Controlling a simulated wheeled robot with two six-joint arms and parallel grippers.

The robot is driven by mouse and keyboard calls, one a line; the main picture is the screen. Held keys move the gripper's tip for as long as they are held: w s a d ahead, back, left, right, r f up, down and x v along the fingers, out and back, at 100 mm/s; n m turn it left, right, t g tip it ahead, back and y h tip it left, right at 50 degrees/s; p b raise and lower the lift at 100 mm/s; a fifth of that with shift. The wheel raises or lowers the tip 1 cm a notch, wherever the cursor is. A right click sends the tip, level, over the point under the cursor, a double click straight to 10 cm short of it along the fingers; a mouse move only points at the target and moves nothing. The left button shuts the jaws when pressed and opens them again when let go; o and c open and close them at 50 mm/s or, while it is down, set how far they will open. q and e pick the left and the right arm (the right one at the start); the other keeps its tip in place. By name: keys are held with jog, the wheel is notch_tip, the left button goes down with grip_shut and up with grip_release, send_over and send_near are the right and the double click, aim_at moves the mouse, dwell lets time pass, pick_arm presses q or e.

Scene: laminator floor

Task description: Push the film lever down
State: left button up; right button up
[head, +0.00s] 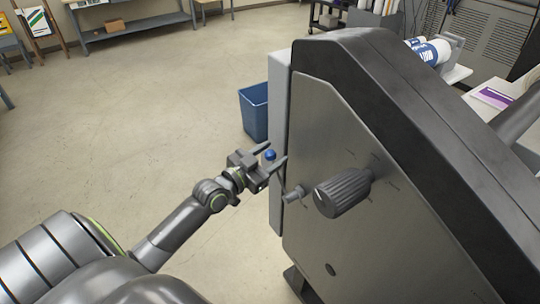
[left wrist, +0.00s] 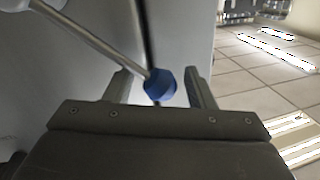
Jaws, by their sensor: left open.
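The film lever is a thin metal rod with a blue knob (head: 270,155) at its end, on the side panel of the laminator (head: 345,120). The rod rises from a small grey hub (head: 295,193). My left gripper (head: 275,155) is open, with its fingers on either side of the blue knob. I cannot tell whether a finger touches the knob. My right gripper is not in view.
A large ribbed dark knob (head: 343,192) sticks out of the panel just right of the lever hub. A blue bin (head: 255,112) stands on the floor behind the gripper. The floor to the left is open, with a bench (head: 135,25) at the back.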

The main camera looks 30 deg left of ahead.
pick_arm(q)
grip_shut()
jog(key=shift+f, duration=0.1)
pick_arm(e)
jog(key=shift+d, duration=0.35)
pick_arm(q)
jog(key=shift+a+f, duration=0.1)
